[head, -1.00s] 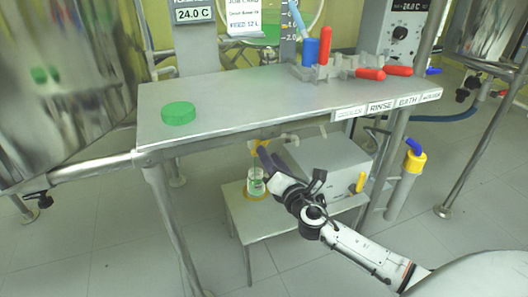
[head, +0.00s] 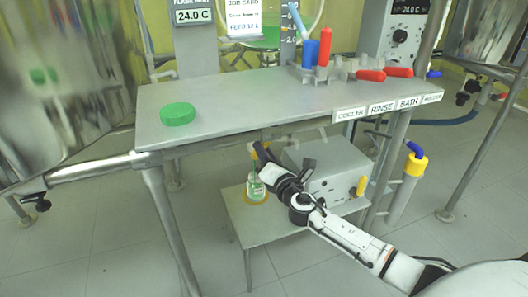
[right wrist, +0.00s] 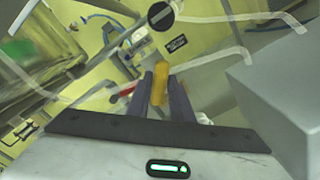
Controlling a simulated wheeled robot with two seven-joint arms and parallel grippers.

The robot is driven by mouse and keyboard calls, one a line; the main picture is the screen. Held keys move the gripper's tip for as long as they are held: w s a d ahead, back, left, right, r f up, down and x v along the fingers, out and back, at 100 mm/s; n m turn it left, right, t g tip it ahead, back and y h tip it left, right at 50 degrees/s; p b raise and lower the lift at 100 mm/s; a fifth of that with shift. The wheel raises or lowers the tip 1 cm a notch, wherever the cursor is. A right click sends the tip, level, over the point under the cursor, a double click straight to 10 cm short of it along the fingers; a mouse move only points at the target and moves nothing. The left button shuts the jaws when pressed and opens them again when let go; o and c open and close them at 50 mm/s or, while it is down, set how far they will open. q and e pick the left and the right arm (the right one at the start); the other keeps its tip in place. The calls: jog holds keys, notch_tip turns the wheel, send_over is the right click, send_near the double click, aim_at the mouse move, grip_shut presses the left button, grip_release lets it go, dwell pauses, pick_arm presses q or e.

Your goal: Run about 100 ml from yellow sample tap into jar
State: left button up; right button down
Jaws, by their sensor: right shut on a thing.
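My right gripper (head: 261,153) is under the bench, above the jar. In the right wrist view its two dark fingers (right wrist: 160,95) are shut on the yellow tap handle (right wrist: 160,82), which stands up between them. The jar (head: 257,188) is a small clear vessel with a pale label and green in it, upright on a yellow ring on a low stand. A thin green streak (head: 252,166) shows just above the jar, below the tap. The exact fill level is too small to read. The tap's outlet is mostly hidden by my gripper. My left gripper is not in view.
A grey box (head: 325,160) stands on the low stand (head: 243,222) close to my right arm. Red and blue handled valves (head: 325,55) are at the bench's back right. Bench legs flank the stand.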

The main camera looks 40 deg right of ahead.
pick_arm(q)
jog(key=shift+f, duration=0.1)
pick_arm(e)
jog(key=shift+m, duration=0.4)
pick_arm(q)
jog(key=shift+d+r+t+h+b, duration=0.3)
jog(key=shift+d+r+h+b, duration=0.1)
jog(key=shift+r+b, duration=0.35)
pick_arm(e)
jog(key=shift+f+m, duration=0.2)
jog(key=shift+m, duration=4.2)
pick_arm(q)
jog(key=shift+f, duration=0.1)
pick_arm(e)
jog(key=c, duration=1.6)
grip_release()
jog(key=shift+c, duration=0.2)
